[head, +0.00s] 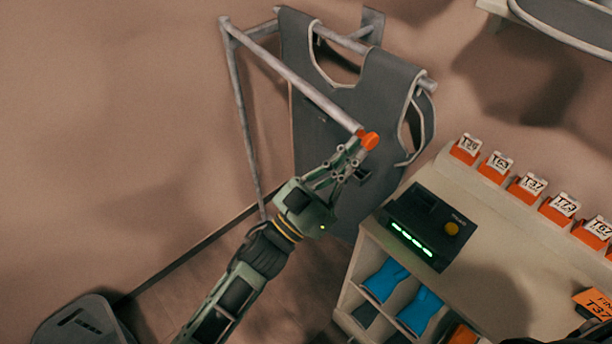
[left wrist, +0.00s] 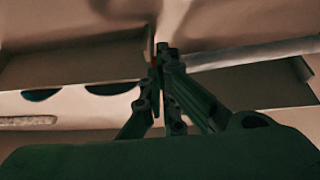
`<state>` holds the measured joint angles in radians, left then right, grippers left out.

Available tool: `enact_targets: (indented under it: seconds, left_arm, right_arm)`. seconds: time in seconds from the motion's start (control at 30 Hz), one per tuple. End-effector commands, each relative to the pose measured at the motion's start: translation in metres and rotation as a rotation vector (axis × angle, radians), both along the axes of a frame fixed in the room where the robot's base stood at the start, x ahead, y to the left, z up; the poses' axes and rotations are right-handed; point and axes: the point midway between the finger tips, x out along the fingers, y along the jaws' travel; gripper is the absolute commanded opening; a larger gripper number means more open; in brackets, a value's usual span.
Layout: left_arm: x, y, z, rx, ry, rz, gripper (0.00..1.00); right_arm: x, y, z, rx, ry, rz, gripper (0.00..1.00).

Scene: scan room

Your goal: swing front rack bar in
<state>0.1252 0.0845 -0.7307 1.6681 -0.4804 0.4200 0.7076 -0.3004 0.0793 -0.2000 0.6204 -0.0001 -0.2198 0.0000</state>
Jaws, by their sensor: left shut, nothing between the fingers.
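The front rack bar (head: 295,78) is a grey tube with an orange end cap (head: 370,140). It slants out from the upper left corner of the wall rack, apart from the rear bar (head: 345,38). A dark grey apron (head: 375,85) with pale edging hangs on the rear bar. My left gripper (head: 354,147) is shut and empty, its fingertips right beside the orange cap; I cannot tell whether they touch. In the left wrist view the shut fingers (left wrist: 163,48) show, with a grey bar (left wrist: 255,53) to their right. My right gripper is not in view.
A beige shelf unit (head: 480,240) stands at right, holding a black device (head: 425,225) with green lights, orange tag holders (head: 527,188) and blue items (head: 385,280) in its cubbies. A thin post (head: 243,125) runs down at left. The left wall is bare.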

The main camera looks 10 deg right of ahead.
Motion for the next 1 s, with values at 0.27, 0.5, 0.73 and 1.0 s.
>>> enact_targets:
  seconds: [0.27, 0.5, 0.73, 1.0]
  left_arm:
    - [0.027, -0.054, -0.003, -0.002, 0.0, -0.003, 0.0]
    - [0.039, -0.072, -0.001, 0.0, 0.002, 0.0, 0.0]
    - [0.042, -0.074, 0.002, -0.003, 0.0, 0.004, 0.0]
    - [0.043, -0.072, 0.002, -0.003, 0.002, 0.006, 0.0]
  right_arm:
    - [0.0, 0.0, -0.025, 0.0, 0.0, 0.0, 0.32]
    - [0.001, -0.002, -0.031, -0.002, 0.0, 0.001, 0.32]
    - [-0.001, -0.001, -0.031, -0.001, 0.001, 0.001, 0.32]
    - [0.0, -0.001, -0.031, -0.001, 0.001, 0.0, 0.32]
